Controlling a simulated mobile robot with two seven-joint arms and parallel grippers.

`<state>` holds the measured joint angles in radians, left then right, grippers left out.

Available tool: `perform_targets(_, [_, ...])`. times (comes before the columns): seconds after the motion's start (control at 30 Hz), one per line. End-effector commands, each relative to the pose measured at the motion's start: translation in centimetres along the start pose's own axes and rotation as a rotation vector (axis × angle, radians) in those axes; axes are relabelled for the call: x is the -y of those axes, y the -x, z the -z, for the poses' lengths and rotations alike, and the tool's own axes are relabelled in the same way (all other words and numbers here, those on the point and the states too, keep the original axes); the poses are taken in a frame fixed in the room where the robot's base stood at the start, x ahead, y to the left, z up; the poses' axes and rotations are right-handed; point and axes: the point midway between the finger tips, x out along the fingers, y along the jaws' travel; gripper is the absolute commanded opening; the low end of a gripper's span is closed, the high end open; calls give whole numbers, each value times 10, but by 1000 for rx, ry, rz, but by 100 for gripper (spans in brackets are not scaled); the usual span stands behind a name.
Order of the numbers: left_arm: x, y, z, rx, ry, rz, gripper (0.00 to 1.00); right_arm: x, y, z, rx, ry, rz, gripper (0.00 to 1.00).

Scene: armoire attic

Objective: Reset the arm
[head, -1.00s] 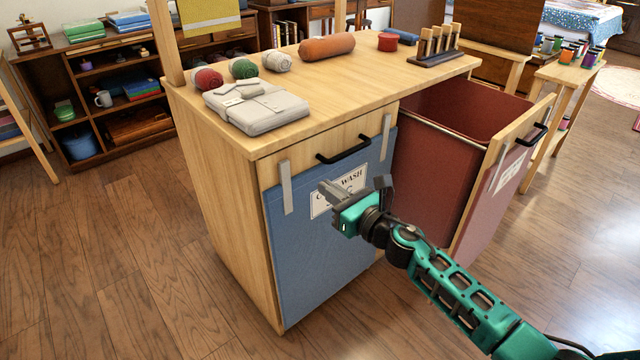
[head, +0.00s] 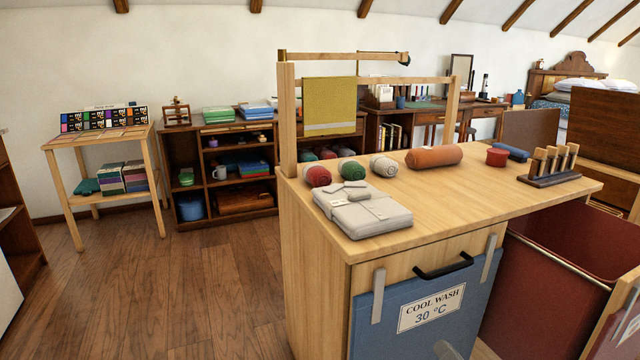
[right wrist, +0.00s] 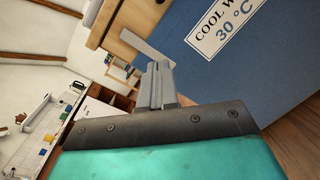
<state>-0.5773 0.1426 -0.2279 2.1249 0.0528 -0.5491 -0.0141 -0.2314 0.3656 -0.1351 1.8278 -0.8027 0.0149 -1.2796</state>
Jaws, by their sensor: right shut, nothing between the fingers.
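My right gripper (head: 447,350) shows only as grey fingertips at the bottom edge of the head view, in front of the blue bin front. In the right wrist view its fingers (right wrist: 158,86) are together with nothing between them. The blue front (head: 412,315) bears a white "COOL WASH 30 °C" label (head: 431,308) and appears closed, below a black handle (head: 443,266). The label also shows in the right wrist view (right wrist: 222,30). The rest of my right arm is out of the head view. My left gripper is in no view.
The wooden cabinet top (head: 470,205) holds a folded grey cloth pack (head: 362,209), several rolled cloths and an orange roll (head: 434,156). The dark red bin (head: 560,270) stands pulled out at right. Shelves (head: 235,165) line the wall. The floor (head: 215,290) at left is clear.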

Motion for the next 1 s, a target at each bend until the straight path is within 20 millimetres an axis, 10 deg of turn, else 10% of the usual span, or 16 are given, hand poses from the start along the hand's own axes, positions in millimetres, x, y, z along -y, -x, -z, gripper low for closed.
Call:
perform_targets(0.5, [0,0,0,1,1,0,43,-35,118,150,191,-2365,712,0])
perform_targets(1.0, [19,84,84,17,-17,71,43,-91,140,45,274,-2317,687,0])
